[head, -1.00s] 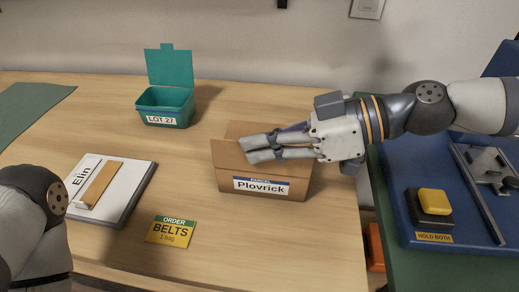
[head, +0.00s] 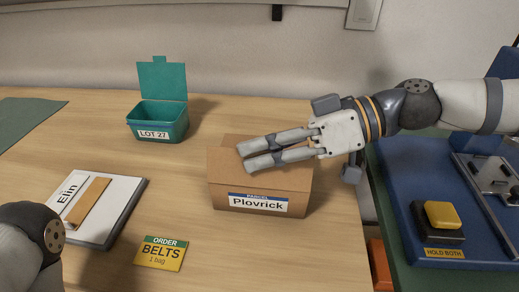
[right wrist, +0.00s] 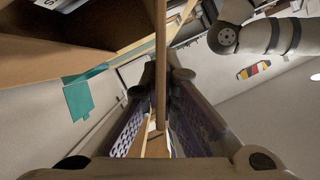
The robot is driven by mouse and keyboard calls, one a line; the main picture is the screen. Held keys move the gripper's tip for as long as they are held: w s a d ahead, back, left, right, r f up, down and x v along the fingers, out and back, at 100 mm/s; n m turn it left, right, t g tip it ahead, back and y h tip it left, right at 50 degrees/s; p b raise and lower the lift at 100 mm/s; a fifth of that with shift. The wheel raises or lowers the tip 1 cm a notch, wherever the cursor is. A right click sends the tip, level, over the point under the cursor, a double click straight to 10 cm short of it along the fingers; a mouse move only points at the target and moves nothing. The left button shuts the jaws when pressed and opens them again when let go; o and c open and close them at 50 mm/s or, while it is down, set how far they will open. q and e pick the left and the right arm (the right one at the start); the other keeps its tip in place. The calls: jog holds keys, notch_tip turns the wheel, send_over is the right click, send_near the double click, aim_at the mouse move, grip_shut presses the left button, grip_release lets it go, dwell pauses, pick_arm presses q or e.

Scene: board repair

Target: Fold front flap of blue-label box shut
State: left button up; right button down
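The blue-label box (head: 225,198), marked Plovrick, stands near the table's right side, with its label facing the front. A brown cardboard panel, apparently the front flap (head: 262,180), lies across the front of its top, close to level. My right gripper (head: 242,157) reaches in from the right, low over the box top. Its two fingers are apart, with cardboard visible between them. In the right wrist view, a thin cardboard edge (right wrist: 161,50) runs between the fingers. Contact with the flap cannot be told. Part of the box top is hidden by the fingers. My left gripper is out of view.
A teal LOT 27 bin (head: 160,118) with a raised lid stands at the back. A clipboard (head: 105,222) and an order card (head: 162,254) lie left of the box. A blue fixture (head: 410,255) with a yellow button stands right. Table between bin and clipboard is clear.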

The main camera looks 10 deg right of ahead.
jog(key=c, duration=1.9)
grip_release()
jog(key=v, duration=1.2)
